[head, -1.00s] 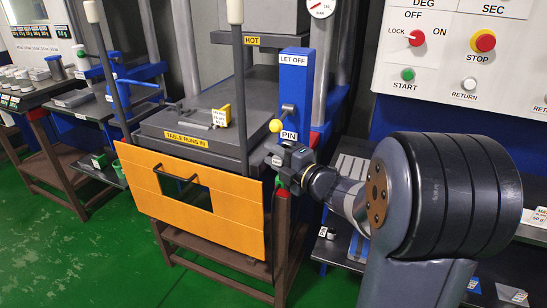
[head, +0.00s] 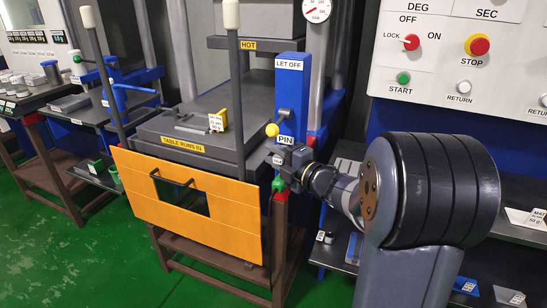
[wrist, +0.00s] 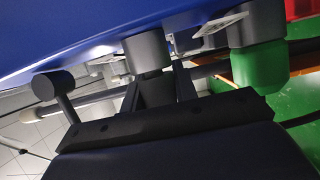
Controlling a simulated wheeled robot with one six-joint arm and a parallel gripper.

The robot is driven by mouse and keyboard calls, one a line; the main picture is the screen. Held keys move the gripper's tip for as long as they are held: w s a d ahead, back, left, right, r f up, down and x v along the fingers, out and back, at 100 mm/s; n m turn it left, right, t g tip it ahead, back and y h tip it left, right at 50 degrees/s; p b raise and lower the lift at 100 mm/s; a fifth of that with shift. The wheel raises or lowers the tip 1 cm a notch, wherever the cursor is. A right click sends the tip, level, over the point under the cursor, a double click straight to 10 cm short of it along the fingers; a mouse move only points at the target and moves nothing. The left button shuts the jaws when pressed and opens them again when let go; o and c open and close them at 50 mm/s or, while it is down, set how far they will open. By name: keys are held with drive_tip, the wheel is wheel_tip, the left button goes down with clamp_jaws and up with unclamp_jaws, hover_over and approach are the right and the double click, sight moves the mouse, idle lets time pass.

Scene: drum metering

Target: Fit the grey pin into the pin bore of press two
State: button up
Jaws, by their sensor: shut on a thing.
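Press two's blue column (head: 291,95) carries a LET OFF label and, lower, a PIN label (head: 285,140). My gripper (head: 279,160) is at the column just below the PIN label, seen from behind and partly hidden by my own wrist. In the wrist view my gripper (wrist: 158,88) points at the blue column face (wrist: 95,35). The grey pin (wrist: 147,50) appears as a short grey cylinder at the fingertips, against the blue face, and my fingers are shut on it. The pin bore is hidden, so I cannot tell how far the pin is in.
A green-tipped grey knob (wrist: 262,65) sits close beside the fingers; a yellow ball handle (head: 271,129) is just above my gripper. The orange guard (head: 190,230) hangs in front of the press. A control panel (head: 450,60) stands at right. Green floor is open at lower left.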

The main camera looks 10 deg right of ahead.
drive_tip(key=shift+w+d, duration=0.2)
drive_tip(key=o, duration=1)
drive_tip(key=v, duration=1)
drive_tip(key=shift+s+d, duration=0.25)
drive_tip(key=shift+s, duration=0.05)
